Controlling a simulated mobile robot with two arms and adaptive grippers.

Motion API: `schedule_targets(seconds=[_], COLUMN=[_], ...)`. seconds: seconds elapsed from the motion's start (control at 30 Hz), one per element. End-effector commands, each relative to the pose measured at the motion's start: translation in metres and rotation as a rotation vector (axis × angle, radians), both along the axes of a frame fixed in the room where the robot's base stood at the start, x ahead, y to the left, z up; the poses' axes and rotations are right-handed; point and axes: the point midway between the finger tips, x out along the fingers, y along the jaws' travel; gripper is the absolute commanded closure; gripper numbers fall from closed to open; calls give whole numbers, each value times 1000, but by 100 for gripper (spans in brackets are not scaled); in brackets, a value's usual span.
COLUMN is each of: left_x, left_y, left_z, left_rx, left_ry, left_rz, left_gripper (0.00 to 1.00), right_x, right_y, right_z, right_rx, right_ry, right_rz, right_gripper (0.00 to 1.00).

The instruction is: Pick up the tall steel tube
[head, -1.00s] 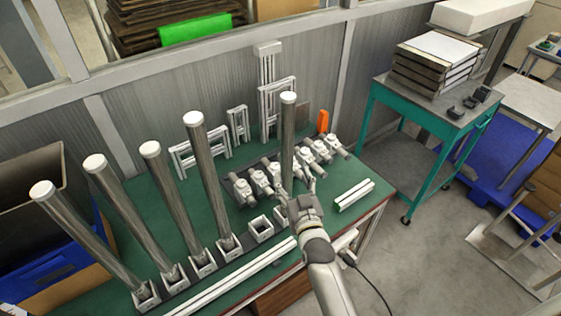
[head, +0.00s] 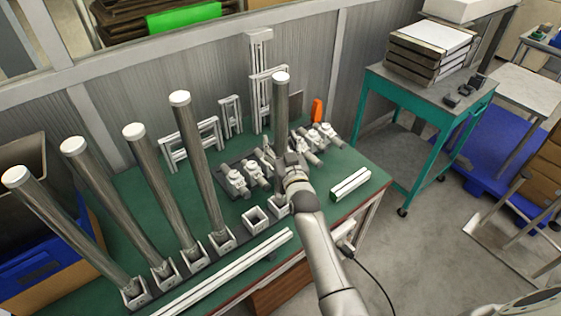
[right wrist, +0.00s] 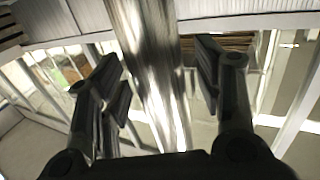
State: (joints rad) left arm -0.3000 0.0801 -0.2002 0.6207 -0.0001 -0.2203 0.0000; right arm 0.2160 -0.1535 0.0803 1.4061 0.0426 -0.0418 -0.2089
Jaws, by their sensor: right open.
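Several tall steel tubes with white caps stand in a row on the green table in the head view. The one at the right end, the steel tube (head: 281,105), is upright beside my right gripper (head: 291,157). In the right wrist view the shiny tube (right wrist: 150,70) runs between the two dark fingers of that gripper. The fingers are open, with a gap visible on each side of the tube. My left gripper is not in view.
Other tubes (head: 200,165) lean leftward in the picture from square holders. An empty square holder (head: 255,219) is left of my right arm. Several white fittings (head: 236,183) and an orange object (head: 317,110) are close by.

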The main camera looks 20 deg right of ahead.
Motion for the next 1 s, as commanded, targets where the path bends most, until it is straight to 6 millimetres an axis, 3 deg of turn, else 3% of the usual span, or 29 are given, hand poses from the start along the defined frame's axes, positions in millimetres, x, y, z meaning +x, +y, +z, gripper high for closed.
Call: schedule_targets(seconds=[0.23, 0.7, 1.0], left_x=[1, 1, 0], left_y=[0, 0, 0], left_z=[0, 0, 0], left_rx=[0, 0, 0], left_ry=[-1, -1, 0], left_rz=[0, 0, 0], left_gripper=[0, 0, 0], right_x=[1, 1, 1], right_y=[0, 0, 0], right_z=[1, 0, 3], right_rx=[0, 0, 0], right_ry=[0, 0, -6], right_rz=[0, 0, 0], right_gripper=[41, 100, 100])
